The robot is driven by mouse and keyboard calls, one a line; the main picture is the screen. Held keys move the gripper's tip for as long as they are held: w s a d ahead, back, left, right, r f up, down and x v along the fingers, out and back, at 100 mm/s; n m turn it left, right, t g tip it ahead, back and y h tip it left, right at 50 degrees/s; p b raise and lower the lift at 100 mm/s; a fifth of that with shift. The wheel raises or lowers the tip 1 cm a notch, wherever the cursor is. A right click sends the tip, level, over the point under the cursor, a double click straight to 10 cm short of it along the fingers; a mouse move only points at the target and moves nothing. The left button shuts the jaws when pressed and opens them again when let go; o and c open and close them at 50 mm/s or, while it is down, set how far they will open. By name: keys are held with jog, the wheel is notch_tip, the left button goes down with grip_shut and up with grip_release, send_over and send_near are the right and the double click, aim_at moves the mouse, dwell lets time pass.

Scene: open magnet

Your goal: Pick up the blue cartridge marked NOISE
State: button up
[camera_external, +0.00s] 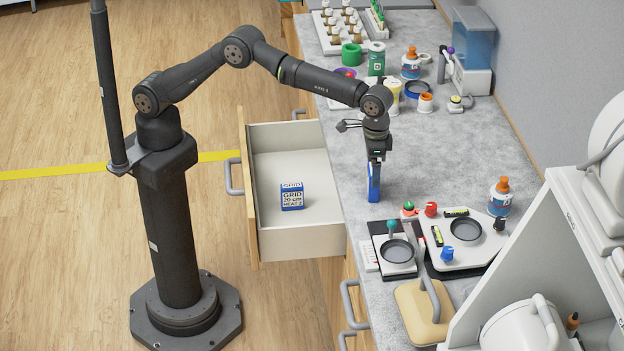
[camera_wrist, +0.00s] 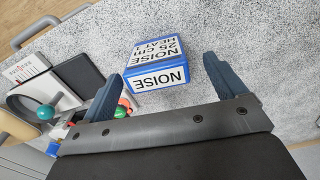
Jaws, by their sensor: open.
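The blue cartridge marked NOISE (camera_wrist: 157,65) shows in the wrist view on the speckled grey counter. Its white labels read NOISE and 25 cm, upside down in the picture. My gripper (camera_wrist: 166,68) is open, with one dark blue finger on each side of the cartridge in the picture. The cartridge appears closer to the left finger; I cannot tell whether it touches. In the external view my gripper (camera_external: 374,185) points down over the counter. A narrow blue shape shows there, and I cannot tell finger from cartridge.
A cartridge marked GRID (camera_external: 292,196) stands in the open drawer (camera_external: 300,243). In front of my gripper are a joystick panel (camera_external: 398,269) and a control panel (camera_external: 462,252). Bottles and jars crowd the far counter (camera_external: 440,150).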

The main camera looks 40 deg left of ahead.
notch_tip(320, 180, down, 5)
jog(key=shift+s+d+r, duration=0.1)
jog(key=c, duration=1.1)
jog(key=shift+r, duration=0.1)
